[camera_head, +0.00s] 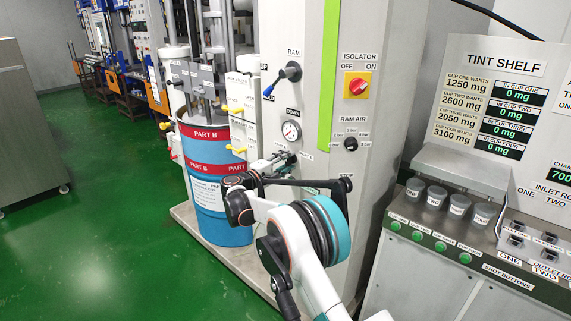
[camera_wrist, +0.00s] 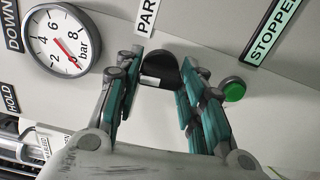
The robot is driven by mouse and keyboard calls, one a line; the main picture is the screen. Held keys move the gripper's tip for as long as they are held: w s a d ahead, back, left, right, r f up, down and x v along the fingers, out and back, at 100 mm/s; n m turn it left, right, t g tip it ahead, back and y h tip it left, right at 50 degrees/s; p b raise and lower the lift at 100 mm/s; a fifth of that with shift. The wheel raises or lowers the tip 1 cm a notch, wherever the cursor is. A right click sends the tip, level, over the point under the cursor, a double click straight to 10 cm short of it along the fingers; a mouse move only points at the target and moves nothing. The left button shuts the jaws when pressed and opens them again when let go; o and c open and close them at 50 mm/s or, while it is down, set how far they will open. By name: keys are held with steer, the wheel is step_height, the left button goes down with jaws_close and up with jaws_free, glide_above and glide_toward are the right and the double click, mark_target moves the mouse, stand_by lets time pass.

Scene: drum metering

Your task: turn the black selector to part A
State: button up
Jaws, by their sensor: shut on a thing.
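The black selector (camera_wrist: 158,69) shows in the wrist view on the grey panel, between the teal fingers of my gripper (camera_wrist: 160,66).
A pressure gauge (camera_wrist: 60,40) is left of the selector, a green button (camera_wrist: 233,90) right, with a STOPPED label (camera_wrist: 272,28) above. The blue drum (camera_head: 222,228) marked PART B stands left of my arm. The tint shelf (camera_head: 500,105) is at right.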

steer(key=n, duration=0.4)
steer(key=shift+n, duration=2)
steer(key=o, duration=1)
steer(key=shift+o, duration=0.2)
steer(key=shift+a, duration=0.1)
steer(key=v, duration=1.2)
